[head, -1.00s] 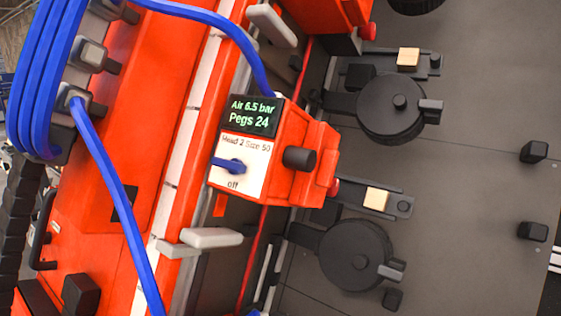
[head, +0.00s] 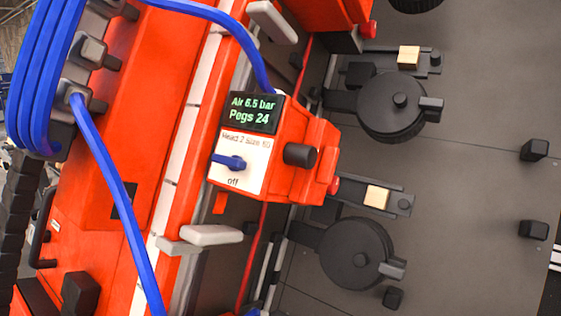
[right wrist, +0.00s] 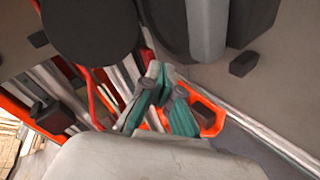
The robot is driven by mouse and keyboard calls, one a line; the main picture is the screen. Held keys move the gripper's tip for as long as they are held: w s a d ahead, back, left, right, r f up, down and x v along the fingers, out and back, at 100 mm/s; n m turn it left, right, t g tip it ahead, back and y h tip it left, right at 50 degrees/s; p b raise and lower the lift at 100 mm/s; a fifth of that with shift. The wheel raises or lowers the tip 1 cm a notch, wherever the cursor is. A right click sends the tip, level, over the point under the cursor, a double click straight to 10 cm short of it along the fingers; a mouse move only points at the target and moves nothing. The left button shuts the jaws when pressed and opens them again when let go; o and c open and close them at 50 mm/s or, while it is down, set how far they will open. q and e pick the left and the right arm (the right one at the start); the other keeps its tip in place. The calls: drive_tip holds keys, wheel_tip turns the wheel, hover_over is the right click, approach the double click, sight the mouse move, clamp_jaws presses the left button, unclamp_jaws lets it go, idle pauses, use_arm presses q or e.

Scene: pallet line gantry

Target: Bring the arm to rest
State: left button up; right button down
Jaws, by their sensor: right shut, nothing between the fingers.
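My right gripper (right wrist: 162,75) shows in the right wrist view, with teal and grey fingers close together and nothing seen between them. It is shut and empty. An orange frame-like part (right wrist: 212,115) shows just right of its fingers; whether they touch cannot be told. Neither gripper shows in the head view. There, an orange control box (head: 305,155) carries a display (head: 252,113) reading "Air 6.5 bar, Pegs 24". Its white panel holds a blue lever (head: 230,162) above the word "off".
An orange gantry beam (head: 130,160) with blue hoses (head: 120,190) crosses the left of the head view. Dark round discs (head: 357,253) and light wood blocks (head: 376,196) lie along the grey table (head: 460,180). Small black stops (head: 533,150) stand farther right, with bare surface between.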

drive_tip(key=s+d+f+m+g+h, duration=0.25)
drive_tip(key=d+f+m, duration=0.2)
drive_tip(key=f, duration=0.25)
drive_tip(key=s+d+f+m+g+h, duration=0.1)
drive_tip(key=s+d+f+m, duration=0.3)
drive_tip(key=f+m, duration=0.25)
drive_tip(key=s+d+f+m+g+h, duration=0.25)
drive_tip(key=d+f+m, duration=0.2)
drive_tip(key=f, duration=0.35)
drive_tip(key=s+d+f+m+g, duration=0.2)
drive_tip(key=s+f+m, duration=0.3)
drive_tip(key=s, duration=0.5)
drive_tip(key=s+d+f+m+g, duration=0.1)
drive_tip(key=s+f+m+g, duration=0.1)
drive_tip(key=s+f+m, duration=0.3)
drive_tip(key=s+m, duration=0.3)
drive_tip(key=s, duration=0.1)
drive_tip(key=shift+s+d+g+h, duration=0.35)
drive_tip(key=shift+d+g+h, duration=0.05)
drive_tip(key=shift+s, duration=0.1)
